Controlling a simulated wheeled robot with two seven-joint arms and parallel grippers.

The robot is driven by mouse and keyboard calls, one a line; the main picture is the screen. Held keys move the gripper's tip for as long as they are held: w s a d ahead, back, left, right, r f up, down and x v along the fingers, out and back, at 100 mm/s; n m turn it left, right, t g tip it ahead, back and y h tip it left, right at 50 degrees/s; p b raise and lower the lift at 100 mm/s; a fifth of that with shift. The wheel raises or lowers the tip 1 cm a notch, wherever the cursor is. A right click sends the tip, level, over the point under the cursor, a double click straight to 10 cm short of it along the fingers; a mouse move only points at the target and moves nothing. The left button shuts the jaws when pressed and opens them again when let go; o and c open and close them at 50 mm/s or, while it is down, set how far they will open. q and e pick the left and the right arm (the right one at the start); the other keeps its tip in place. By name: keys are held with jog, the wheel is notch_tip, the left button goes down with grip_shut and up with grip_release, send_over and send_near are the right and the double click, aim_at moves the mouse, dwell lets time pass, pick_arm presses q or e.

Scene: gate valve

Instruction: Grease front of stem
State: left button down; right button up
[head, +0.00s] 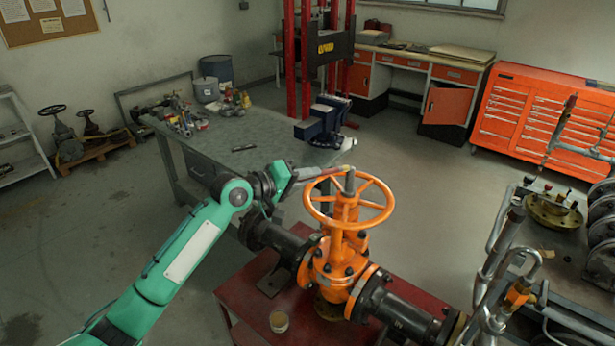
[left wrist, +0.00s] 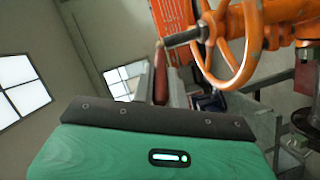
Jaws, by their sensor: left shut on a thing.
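The orange gate valve (head: 340,255) stands on a red table with its orange handwheel (head: 377,205) on top. The grey stem (head: 350,183) rises through the handwheel's hub; it also shows in the left wrist view (left wrist: 184,38). My left gripper (head: 298,175) is left of the handwheel, shut on a brush with a dark red handle (head: 325,172). The handle also stands between the fingers in the left wrist view (left wrist: 160,82). The brush tip is close to the stem's top; I cannot tell whether they touch. My right gripper is not in view.
A grey workbench (head: 240,140) with parts is behind my left arm. Metal tubing (head: 500,260) and a parts-laden cart are at the right. An orange tool cabinet (head: 520,110) stands far right.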

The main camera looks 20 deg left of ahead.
pick_arm(q)
jog(key=shift+r, duration=0.1)
notch_tip(320, 180, down, 7)
jog(key=b, duration=0.3)
jog(key=shift+b, duration=0.3)
dwell(0.4)
jog(key=shift+s+a+p, duration=0.25)
jog(key=shift+s+a, duration=0.1)
jog(key=shift+s, duration=0.6)
jog(key=shift+s+a+p, duration=0.25)
jog(key=shift+s+a, duration=0.1)
jog(key=shift+s, duration=0.55)
jog(key=shift+s+a+p, duration=0.25)
jog(key=shift+s+a, duration=0.1)
jog(key=shift+s, duration=0.6)
